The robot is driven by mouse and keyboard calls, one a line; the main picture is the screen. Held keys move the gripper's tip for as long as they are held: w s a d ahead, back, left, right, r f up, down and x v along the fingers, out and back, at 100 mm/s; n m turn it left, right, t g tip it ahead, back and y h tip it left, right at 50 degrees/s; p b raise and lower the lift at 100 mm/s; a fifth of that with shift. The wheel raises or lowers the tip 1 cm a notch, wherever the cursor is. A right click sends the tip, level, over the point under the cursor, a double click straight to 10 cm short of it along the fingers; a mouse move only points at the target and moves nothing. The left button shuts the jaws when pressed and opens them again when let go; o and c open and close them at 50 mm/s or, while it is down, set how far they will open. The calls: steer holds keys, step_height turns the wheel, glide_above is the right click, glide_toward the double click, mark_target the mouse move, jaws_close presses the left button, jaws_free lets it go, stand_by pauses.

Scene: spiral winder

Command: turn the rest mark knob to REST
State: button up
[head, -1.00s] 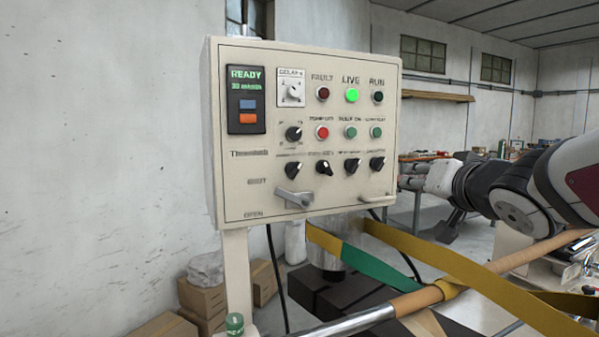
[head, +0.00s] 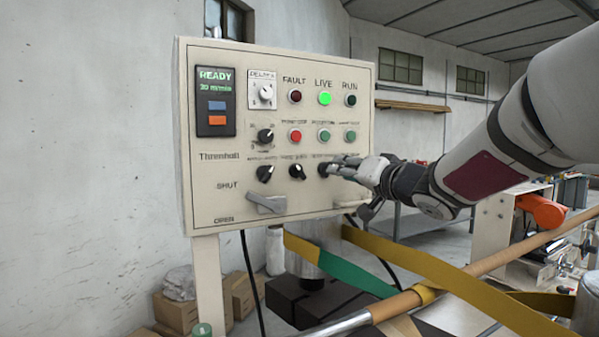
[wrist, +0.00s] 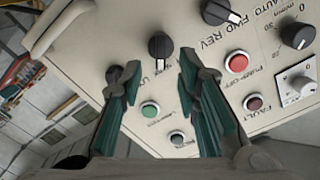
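I cannot read any label as rest mark on the panel (head: 210,160), so I cannot tell which knob it is. The lower row has black knobs: one at the left (head: 264,174), a second (head: 297,172) and a third (head: 325,169). In the wrist view my gripper (wrist: 154,70) is open and empty. A dark knob (wrist: 114,73) is partly covered by the left fingertip. I cannot tell whether anything touches.
A red button (wrist: 237,62) and a green one (wrist: 149,109) are near the fingers. A lever (head: 266,204) sits low on the panel, and a pale handle (wrist: 57,24) at its lower right corner. Yellow belts (head: 440,275) and a brown roller (head: 480,263) run below my arm.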

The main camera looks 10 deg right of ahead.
steer(key=x, duration=0.4)
steer(key=shift+w+a, duration=0.15)
steer(key=shift+w, duration=0.15)
jaws_close()
